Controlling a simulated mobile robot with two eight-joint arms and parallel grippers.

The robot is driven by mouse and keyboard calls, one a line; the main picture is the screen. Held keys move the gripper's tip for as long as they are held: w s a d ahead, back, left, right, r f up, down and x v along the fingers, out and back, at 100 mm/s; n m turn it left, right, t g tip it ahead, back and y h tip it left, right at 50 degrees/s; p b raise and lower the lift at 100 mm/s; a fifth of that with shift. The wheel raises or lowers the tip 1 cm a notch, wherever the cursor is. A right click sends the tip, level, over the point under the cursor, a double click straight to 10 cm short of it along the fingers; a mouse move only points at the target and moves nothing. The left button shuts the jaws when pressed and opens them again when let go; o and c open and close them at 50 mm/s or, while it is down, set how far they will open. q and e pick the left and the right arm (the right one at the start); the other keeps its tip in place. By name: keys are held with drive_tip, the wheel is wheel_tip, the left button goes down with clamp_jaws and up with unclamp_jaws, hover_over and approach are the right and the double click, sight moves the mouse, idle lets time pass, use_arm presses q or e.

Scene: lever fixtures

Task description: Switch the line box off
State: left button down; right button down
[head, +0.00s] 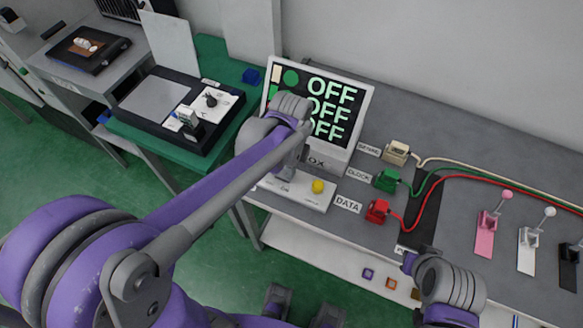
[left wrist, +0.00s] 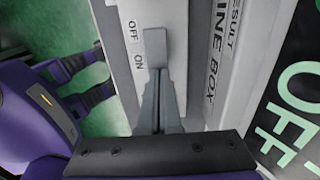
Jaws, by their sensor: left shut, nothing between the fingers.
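The line box (head: 338,160) stands on the grey bench, with a tilted screen (head: 333,105) that reads OFF on several lines. In the left wrist view, its pale panel (left wrist: 185,75) carries a grey switch handle (left wrist: 155,45) beside the printed words OFF and ON. My left gripper (left wrist: 158,80) is shut and empty, its tips at the handle's lower end in that view; I cannot tell whether they touch. In the head view my left wrist hides the switch. My right wrist shows at the lower right, but its fingers cannot be made out.
A yellow button (head: 318,186) is on the box's front base. Red (head: 377,211), green (head: 386,180) and cream (head: 396,152) cable plugs sit to its right. Pink (head: 485,236) and white (head: 528,250) levers stand farther right. A green table (head: 215,60) is at left.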

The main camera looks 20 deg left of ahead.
use_arm(q)
drive_tip(key=shift+d+f, duration=0.15)
drive_tip(key=shift+f, duration=0.2)
drive_tip(key=shift+r, duration=0.1)
drive_tip(key=shift+r+p, duration=0.35)
drive_tip(key=shift+r, duration=0.4)
drive_tip(key=shift+r, duration=0.25)
wheel_tip(320, 180, up, 13)
drive_tip(key=d+p, duration=0.2)
drive_tip(key=p, duration=0.1)
drive_tip(key=shift+d+r, duration=0.15)
drive_tip(key=shift+d, duration=0.25)
